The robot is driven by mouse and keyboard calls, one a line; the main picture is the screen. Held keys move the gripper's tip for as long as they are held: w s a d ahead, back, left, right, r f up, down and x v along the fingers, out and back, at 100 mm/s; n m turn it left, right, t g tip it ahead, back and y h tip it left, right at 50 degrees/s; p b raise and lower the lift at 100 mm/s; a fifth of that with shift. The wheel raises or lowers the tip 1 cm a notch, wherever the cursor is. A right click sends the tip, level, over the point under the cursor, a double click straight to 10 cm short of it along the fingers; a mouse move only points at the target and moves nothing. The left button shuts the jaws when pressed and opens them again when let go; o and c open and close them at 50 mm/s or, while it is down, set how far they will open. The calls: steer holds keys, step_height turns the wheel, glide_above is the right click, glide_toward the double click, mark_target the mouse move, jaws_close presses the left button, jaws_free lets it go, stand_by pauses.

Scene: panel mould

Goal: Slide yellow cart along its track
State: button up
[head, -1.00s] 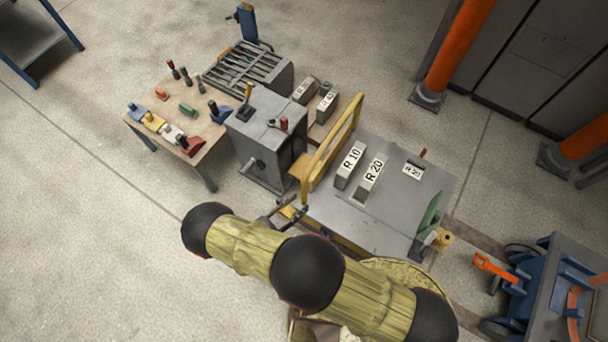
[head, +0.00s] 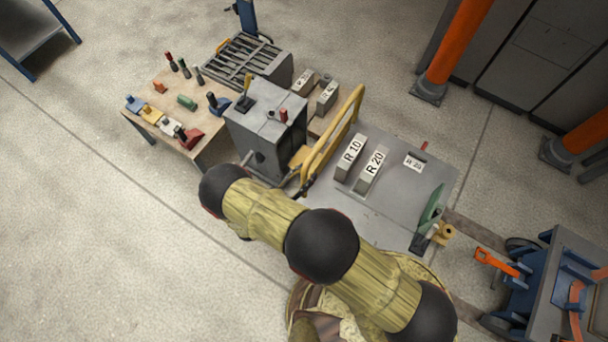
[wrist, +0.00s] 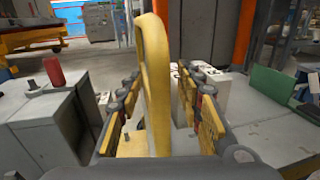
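The yellow cart (head: 348,112) has an upright yellow hoop and stands at the left side of the grey table (head: 395,213) in the head view. In the wrist view its hoop (wrist: 154,70) rises between the fingers of my gripper (wrist: 156,88). The fingers are apart, one on each side of the hoop, with narrow gaps visible. I cannot tell whether either finger touches it. In the head view my gripper is mostly hidden behind my arm, near the hoop's lower end. The track is not clearly visible.
A grey cabinet (head: 262,128) with levers and a red knob (wrist: 53,72) stands close to the left of the hoop. Blocks marked R 10 (head: 351,157) and R 20 (head: 370,172) stand on the table to its right. A green part (head: 432,207) is at the table's right edge.

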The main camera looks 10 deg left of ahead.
steer(key=shift+c, duration=0.2)
jaws_close()
stand_by(0.3)
stand_by(0.4)
